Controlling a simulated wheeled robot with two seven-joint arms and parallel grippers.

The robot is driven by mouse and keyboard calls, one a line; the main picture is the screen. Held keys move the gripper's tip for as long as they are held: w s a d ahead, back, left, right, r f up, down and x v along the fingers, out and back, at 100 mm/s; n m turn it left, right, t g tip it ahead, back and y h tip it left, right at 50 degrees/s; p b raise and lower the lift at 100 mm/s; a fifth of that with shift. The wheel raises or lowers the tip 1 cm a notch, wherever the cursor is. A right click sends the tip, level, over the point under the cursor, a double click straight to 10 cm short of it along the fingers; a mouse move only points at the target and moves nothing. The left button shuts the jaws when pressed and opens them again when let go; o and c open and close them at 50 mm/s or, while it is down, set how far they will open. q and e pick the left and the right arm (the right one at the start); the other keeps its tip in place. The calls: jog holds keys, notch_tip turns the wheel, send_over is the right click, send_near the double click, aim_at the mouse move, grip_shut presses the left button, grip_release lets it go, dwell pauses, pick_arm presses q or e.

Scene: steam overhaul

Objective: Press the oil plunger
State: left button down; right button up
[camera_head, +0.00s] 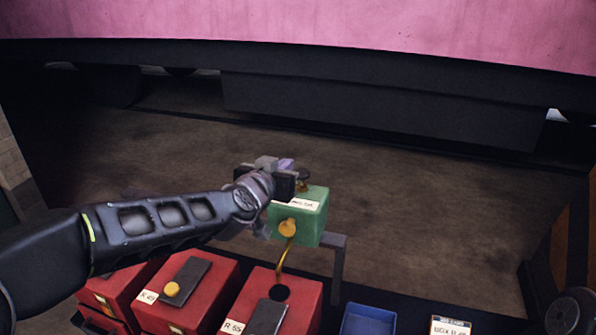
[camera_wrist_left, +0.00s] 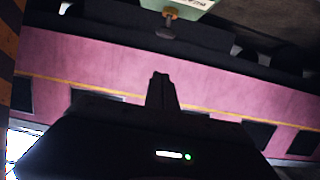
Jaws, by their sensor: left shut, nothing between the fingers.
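The green oil box (camera_head: 312,228) has a white label and a brass round fitting on its front. The plunger, a dark knob on a short brass stem, stands on the box top; in the left wrist view the knob (camera_wrist_left: 166,31) shows at the top, by the box edge (camera_wrist_left: 196,5). In the head view my left gripper (camera_head: 288,178) is at the box's upper left, partly covering the plunger and label. Its fingers are shut and empty; their tips (camera_wrist_left: 161,76) appear apart from the knob in the wrist view. My right gripper is not in view.
A brass pipe (camera_head: 282,262) runs down from the green box to a red box (camera_head: 300,318) labelled R 55. Another red box (camera_head: 148,310) stands left. A blue tray (camera_head: 368,320) and a grey bracket (camera_head: 338,262) are to the right. The floor behind is clear.

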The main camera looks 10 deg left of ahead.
pick_arm(q)
jog(key=shift+w, duration=0.1)
send_over(299, 170)
jog(key=s, duration=0.3)
notch_tip(299, 170, down, 2)
jog(key=f, duration=0.3)
jog(key=shift+d, duration=0.3)
jog(key=shift+f+p, duration=0.35)
jog(key=shift+f, duration=0.4)
